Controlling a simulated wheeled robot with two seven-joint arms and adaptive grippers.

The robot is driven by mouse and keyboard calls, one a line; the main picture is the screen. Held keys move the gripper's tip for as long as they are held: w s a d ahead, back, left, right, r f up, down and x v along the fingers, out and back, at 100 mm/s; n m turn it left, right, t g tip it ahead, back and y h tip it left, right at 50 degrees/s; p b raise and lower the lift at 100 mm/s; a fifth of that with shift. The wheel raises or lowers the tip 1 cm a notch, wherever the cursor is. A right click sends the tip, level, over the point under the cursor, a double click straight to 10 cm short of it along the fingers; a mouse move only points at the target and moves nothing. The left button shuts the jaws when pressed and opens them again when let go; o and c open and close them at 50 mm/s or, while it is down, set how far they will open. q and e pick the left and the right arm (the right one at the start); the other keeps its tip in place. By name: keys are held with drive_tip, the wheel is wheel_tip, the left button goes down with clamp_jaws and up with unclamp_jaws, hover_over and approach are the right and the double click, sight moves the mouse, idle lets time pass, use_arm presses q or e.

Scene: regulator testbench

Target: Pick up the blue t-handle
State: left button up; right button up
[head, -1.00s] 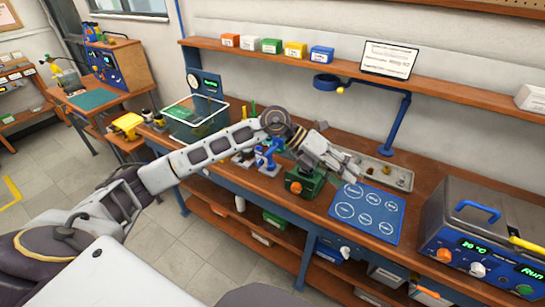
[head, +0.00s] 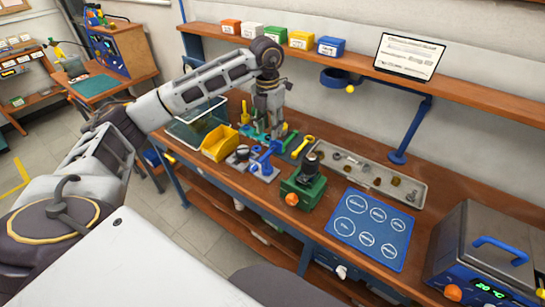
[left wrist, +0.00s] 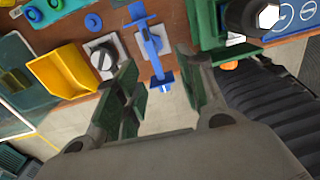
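A blue T-shaped piece (head: 265,158) stands on a small pale base near the bench's front edge, left of the green block. I take it for the blue t-handle. My right gripper is not in view.
A yellow bin (head: 219,144) and a knob on a pale plate (head: 237,158) are at left. A green block with an orange knob (head: 303,188) is at right, before a parts tray (head: 408,187). A blue mat (head: 372,230) lies farther right.

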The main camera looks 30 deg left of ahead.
sight(268, 153)
use_arm(q)
drive_tip(key=shift+w+a+f+p, duration=0.1)
drive_tip(key=shift+a+f+p, duration=0.1)
drive_tip(key=shift+f, duration=1.15)
drive_tip(key=shift+a+f+p, duration=0.15)
drive_tip(key=shift+f, duration=1.2)
drive_tip(key=shift+w+a+f+p, duration=0.1)
drive_tip(key=shift+a+f+p, duration=0.1)
drive_tip(key=shift+f, duration=1.15)
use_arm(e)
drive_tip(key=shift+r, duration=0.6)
use_arm(q)
drive_tip(key=shift+f, duration=0.15)
drive_tip(key=shift+f+p, duration=0.55)
drive_tip(key=shift+f, duration=0.35)
drive_tip(key=shift+f+p, duration=0.3)
drive_tip(key=shift+f, duration=1.3)
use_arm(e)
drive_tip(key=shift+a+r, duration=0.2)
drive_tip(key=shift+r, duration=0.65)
use_arm(q)
drive_tip(key=shift+r, duration=0.1)
clamp_jaws()
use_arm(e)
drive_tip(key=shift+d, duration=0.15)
